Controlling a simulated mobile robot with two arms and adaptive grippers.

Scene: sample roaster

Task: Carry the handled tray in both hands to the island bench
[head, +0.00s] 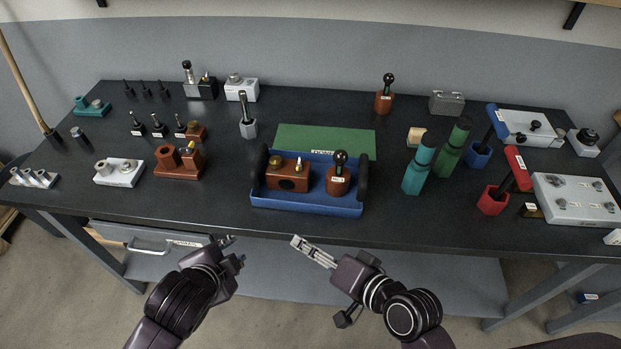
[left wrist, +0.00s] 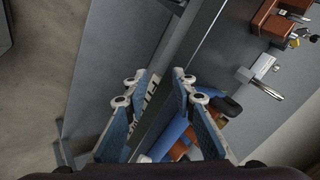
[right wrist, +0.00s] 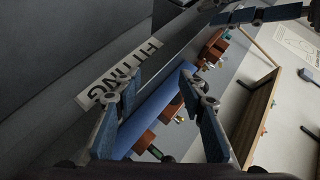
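The blue handled tray (head: 306,207) sits near the front edge of the black bench, with upright dark handles at its left and right ends. It holds a brown block with knobs (head: 287,178) and a brown piece with a black ball knob (head: 338,180). My left gripper (head: 235,251) is open and empty in front of the bench edge, left of the tray. My right gripper (head: 298,243) is open and empty just in front of the tray. Blue tray parts show beyond the fingers in the left wrist view (left wrist: 170,134) and right wrist view (right wrist: 152,106). I cannot identify an island bench.
A green mat (head: 325,140) lies behind the tray. Brown (head: 180,161) and white (head: 119,172) fixtures stand left. A drawer (head: 150,246) is under the bench.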

